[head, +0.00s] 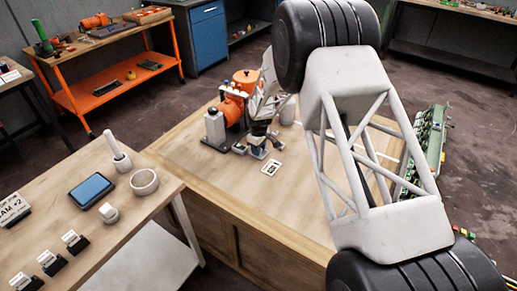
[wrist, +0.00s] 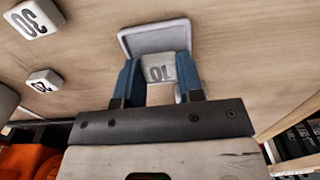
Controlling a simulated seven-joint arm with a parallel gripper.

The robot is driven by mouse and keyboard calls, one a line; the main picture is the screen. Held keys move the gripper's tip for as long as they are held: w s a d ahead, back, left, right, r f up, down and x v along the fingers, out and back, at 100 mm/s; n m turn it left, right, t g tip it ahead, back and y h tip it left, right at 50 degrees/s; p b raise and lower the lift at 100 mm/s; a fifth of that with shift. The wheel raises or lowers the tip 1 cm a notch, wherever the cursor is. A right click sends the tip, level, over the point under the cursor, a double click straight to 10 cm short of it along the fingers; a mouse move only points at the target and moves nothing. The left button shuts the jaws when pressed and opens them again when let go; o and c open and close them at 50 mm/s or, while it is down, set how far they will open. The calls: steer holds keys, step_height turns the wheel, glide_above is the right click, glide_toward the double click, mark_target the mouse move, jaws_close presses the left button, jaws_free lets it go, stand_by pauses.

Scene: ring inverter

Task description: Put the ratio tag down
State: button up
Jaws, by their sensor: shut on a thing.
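The ratio tag (wrist: 159,69) is a small pale block with dark digits that look like 10, upside down in the wrist view. My gripper (wrist: 160,72) is shut on it, with one blue finger on each side. A shallow light-grey tray (wrist: 128,41) with a raised rim lies just beyond and beneath the tag. Whether the tag touches the tray I cannot tell. In the head view my gripper (head: 258,150) is small, low over the wooden worktop, and the tag is too small to make out there.
Two other pale tags, one marked 30 (wrist: 35,17) and one perhaps 20 (wrist: 43,80), lie left of my gripper in the wrist view. An orange machine (head: 232,105) stands close behind my gripper. A white marked piece (head: 272,168) lies on the worktop (head: 215,165).

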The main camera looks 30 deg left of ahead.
steer(key=shift+f, duration=0.15)
steer(key=o, duration=0.8)
steer(key=shift+o, duration=0.4)
steer(key=shift+r, duration=0.65)
step_height(320, 180, up, 11)
